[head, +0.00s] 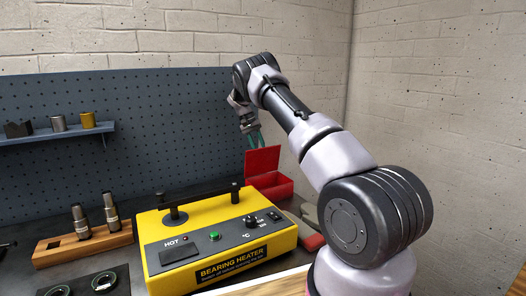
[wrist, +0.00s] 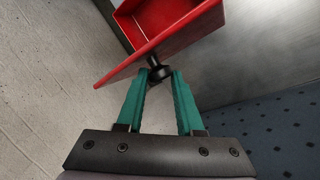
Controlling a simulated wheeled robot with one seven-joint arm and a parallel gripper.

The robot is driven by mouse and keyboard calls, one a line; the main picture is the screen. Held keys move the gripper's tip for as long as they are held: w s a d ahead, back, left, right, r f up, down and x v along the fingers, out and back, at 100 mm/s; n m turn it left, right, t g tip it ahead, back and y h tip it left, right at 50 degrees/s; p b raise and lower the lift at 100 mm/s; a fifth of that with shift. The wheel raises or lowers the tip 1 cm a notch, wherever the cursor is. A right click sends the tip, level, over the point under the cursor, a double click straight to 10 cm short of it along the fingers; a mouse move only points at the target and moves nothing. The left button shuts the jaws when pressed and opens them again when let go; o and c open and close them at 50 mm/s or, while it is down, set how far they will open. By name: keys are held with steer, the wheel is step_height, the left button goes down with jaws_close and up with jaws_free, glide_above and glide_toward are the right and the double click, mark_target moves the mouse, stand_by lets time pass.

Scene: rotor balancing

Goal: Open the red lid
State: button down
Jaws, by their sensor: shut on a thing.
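The red lid (head: 263,160) stands raised, roughly upright, on the red box (head: 276,190) behind the yellow heater. In the wrist view the red lid (wrist: 165,42) slants across the upper middle, with part of the box's red interior (wrist: 145,22) behind it. My gripper (head: 256,140) is at the lid's top edge. In the wrist view its teal fingers (wrist: 160,80) are shut on the black knob (wrist: 158,71) on the lid. The contents of the box cannot be made out.
A yellow bearing heater (head: 220,232) with a black bar on top stands in front of the box. A wooden block (head: 82,245) with metal tools is at the left. A blue shelf (head: 60,134) with small cups hangs on the pegboard (head: 170,125) behind.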

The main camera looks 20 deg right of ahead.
steer(key=w+a+f, duration=0.2)
steer(key=w+f, duration=0.1)
steer(key=w, duration=0.2)
steer(key=c, duration=1)
jaws_free()
steer(key=shift+w+a, duration=0.15)
steer(key=shift+a, duration=0.05)
steer(key=shift+c, duration=0.2)
steer(key=o, duration=0.5)
steer(key=shift+d+r, duration=0.15)
steer(key=shift+d, duration=0.15)
steer(key=shift+d+r, duration=0.1)
steer(key=shift+d, duration=0.05)
